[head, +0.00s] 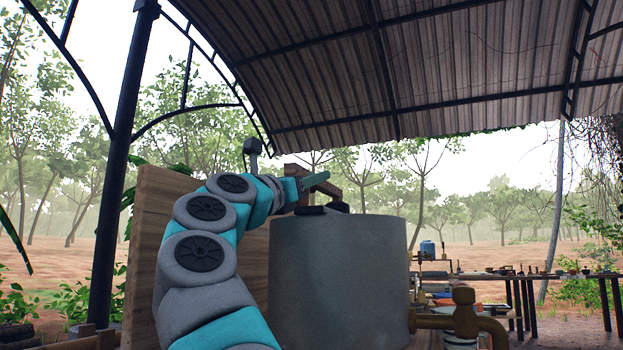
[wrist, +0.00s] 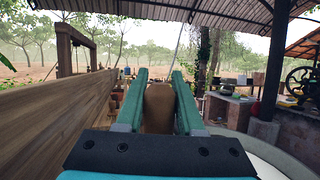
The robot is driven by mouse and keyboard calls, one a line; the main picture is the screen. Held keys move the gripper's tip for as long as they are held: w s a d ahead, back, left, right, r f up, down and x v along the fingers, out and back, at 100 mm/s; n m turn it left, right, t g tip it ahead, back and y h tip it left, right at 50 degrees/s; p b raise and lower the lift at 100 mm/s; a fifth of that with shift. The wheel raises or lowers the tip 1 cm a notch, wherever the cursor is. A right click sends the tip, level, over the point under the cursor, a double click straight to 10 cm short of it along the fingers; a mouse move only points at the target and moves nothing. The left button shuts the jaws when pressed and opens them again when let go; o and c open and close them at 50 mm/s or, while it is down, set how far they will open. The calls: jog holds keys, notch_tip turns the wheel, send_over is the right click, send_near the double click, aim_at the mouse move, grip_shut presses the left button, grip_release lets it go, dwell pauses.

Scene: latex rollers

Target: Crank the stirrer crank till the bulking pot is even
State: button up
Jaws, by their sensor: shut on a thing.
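The bulking pot (head: 338,265) is a large grey cylinder in the middle of the head view; part of its pale rim (wrist: 275,158) shows at the lower right of the wrist view. The stirrer crank (head: 333,192) is a wooden piece above the pot's top. My gripper (head: 318,181) is at the crank, above the pot. In the wrist view my gripper (wrist: 159,80) has its two green fingers on either side of the crank's rounded brown wooden handle (wrist: 159,105), shut on it.
A wooden board wall (head: 157,235) stands close behind my arm, and shows along the left of the wrist view (wrist: 50,108). A brass tap (head: 464,312) sticks out at the pot's lower right. Tables with tools (head: 540,275) stand farther right. A dark post (head: 118,170) is at left.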

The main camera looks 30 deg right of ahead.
grip_shut()
jog(key=shift+a, duration=0.1)
dwell(0.5)
jog(key=shift+f+n+t+b, duration=0.1)
jog(key=shift+n+t+b, duration=0.2)
jog(key=shift+b, duration=0.1)
